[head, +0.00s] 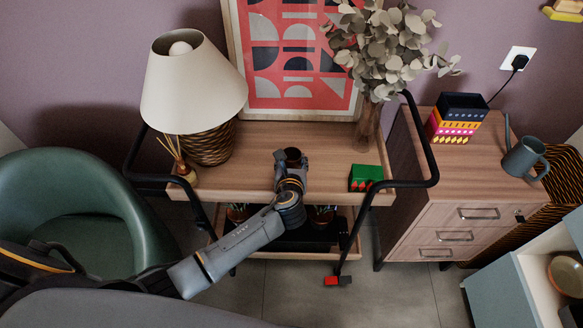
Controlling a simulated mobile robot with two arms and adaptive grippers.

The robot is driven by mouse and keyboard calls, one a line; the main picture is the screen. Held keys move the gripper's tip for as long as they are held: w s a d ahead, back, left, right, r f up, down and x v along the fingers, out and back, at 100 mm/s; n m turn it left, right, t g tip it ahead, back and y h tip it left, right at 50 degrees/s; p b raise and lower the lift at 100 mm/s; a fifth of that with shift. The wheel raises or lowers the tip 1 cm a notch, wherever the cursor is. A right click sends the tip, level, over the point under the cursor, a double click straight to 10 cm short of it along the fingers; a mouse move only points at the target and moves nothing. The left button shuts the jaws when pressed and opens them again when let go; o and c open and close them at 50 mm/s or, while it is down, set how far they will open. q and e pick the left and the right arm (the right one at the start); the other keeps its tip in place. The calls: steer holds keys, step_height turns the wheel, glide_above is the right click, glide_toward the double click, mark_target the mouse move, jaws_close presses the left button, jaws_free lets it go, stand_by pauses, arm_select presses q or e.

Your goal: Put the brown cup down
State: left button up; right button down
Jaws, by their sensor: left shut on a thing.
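The brown cup (293,153) is small and dark, with its round opening facing up. It is over the wooden top of the cart (330,150), right of the lamp. My left gripper (291,163) reaches in from the lower left and is shut on the cup. My wrist hides the cup's lower part and most of the fingers, so I cannot tell whether the cup touches the cart top. My right gripper is not in view.
A lamp (194,85) and reed diffuser (183,168) stand left on the cart. A green-and-red box (365,178) and vase (368,127) stand right. Black rails (424,150) flank the top. A green chair (80,205) is left. Clear wood lies around the cup.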

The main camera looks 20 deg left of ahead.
arm_select(q)
steer(key=shift+s+f, duration=0.1)
steer(key=shift+f, duration=1.3)
steer(key=shift+f+b, duration=0.2)
steer(key=shift+b, duration=0.1)
steer(key=o, duration=1.2)
steer(key=shift+r, duration=0.1)
steer(key=shift+r, duration=0.2)
steer(key=p+v, duration=0.1)
steer(key=v, duration=1.1)
steer(key=shift+p, duration=0.4)
